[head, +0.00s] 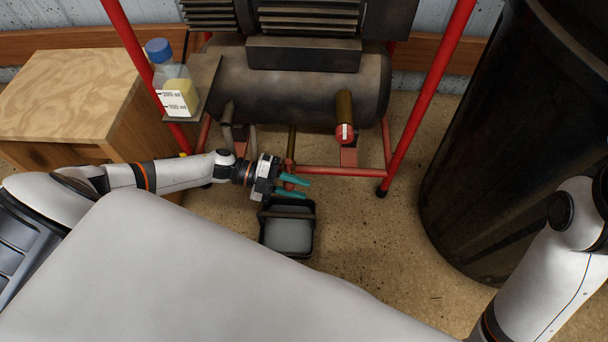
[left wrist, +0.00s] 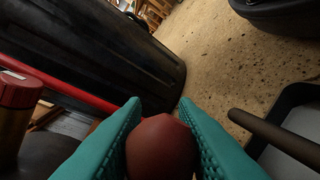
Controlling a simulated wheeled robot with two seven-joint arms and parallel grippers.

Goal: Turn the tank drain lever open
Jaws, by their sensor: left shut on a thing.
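The dark tank (head: 240,88) lies across a red frame. A thin brass pipe (head: 291,142) comes down under it to a small reddish part (head: 290,164). My left gripper (head: 300,187) is beside and just in front of that part. In the left wrist view, a rounded red-brown knob (left wrist: 162,148), apparently the end of the drain lever, sits between the teal fingers (left wrist: 160,112), which are shut on it. The rest of the lever is hidden, and its angle cannot be told. My right gripper is out of view.
A black bin with grey contents (head: 288,204) stands on the floor below the gripper. A brass cylinder with a red cap (head: 344,132) is to the right. A red frame bar (head: 335,171) runs close by. A big black barrel (head: 490,150) stands right, a wooden box (head: 70,95) left.

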